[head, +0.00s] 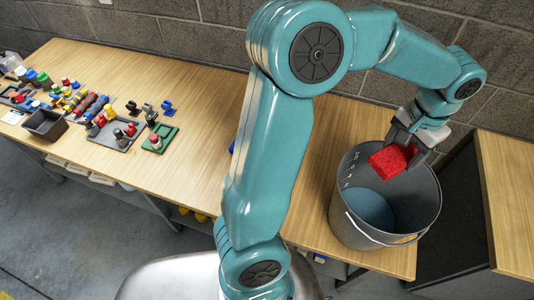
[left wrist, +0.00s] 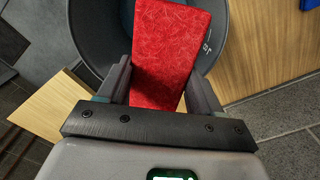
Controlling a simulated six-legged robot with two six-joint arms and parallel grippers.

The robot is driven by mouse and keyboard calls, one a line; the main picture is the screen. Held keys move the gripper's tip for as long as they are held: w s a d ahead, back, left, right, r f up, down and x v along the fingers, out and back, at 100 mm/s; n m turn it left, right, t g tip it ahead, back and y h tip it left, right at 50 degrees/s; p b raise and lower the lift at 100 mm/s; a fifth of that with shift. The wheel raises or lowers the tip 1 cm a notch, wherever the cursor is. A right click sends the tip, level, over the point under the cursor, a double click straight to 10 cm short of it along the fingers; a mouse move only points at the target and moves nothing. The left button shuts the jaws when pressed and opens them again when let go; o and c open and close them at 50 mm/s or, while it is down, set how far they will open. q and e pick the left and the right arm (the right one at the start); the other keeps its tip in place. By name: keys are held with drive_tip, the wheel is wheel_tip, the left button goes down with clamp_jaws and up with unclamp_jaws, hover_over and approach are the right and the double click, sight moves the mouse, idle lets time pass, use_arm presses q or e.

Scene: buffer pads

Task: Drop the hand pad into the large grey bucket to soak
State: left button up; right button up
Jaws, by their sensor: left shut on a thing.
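The hand pad (head: 391,161) is a red, fibrous rectangular block. My left gripper (head: 408,145) is shut on it and holds it over the open mouth of the large grey bucket (head: 350,222). In the left wrist view the pad (left wrist: 168,50) sits between the two fingers of the gripper (left wrist: 158,92), with the bucket (left wrist: 92,38) behind it. The bucket stands upright near the right end of the wooden table and has bluish liquid low inside. My right gripper does not show in either view.
The wooden table (head: 180,75) holds several small coloured parts and a small dark bin (head: 44,124) at the left. A green tray (head: 159,139) lies near the middle. Another wooden surface (head: 508,190) is right of the bucket. A block wall stands behind.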

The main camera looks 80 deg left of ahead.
use_arm(q)
wheel_tip(320, 180, down, 3)
drive_tip(key=shift+w+d+r+b, duration=0.1)
drive_tip(key=shift+w+d+b, duration=0.05)
drive_tip(key=shift+b, duration=0.85)
drive_tip(key=shift+f, duration=0.25)
drive_tip(key=o, duration=1.1)
drive_tip(key=shift+r, duration=0.1)
